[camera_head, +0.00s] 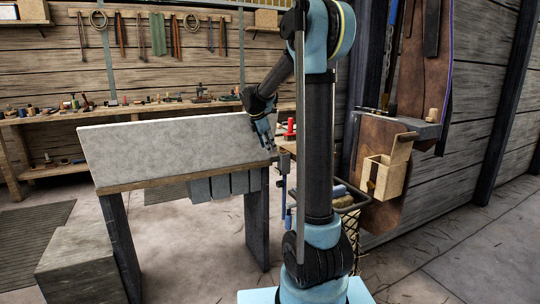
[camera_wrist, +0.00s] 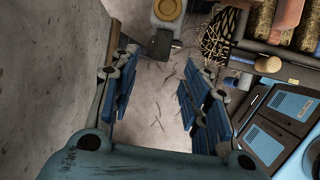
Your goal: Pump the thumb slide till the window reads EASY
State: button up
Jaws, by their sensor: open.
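My gripper (camera_head: 262,138) is beside the right end of a pale slanted board (camera_head: 170,152) in the head view. In the wrist view its blue-padded fingers (camera_wrist: 160,72) stand wide apart with only floor visible between them. A grey part with a round yellow disc (camera_wrist: 169,10) is at the top of the wrist view, with a dark block below it. It lies beyond the fingertips and is apart from them. A small red piece (camera_head: 290,128) shows just right of my gripper in the head view. I cannot make out the thumb slide, the window or any lettering.
The board stands on dark legs, with grey flaps (camera_head: 225,184) below its edge. A netted basket (camera_head: 347,201) stands behind my arm; its netting shows in the wrist view (camera_wrist: 222,30). A wooden box (camera_head: 384,178) hangs at right. Floor is clear at front right.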

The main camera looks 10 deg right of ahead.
jog(key=shift+v, duration=2.35)
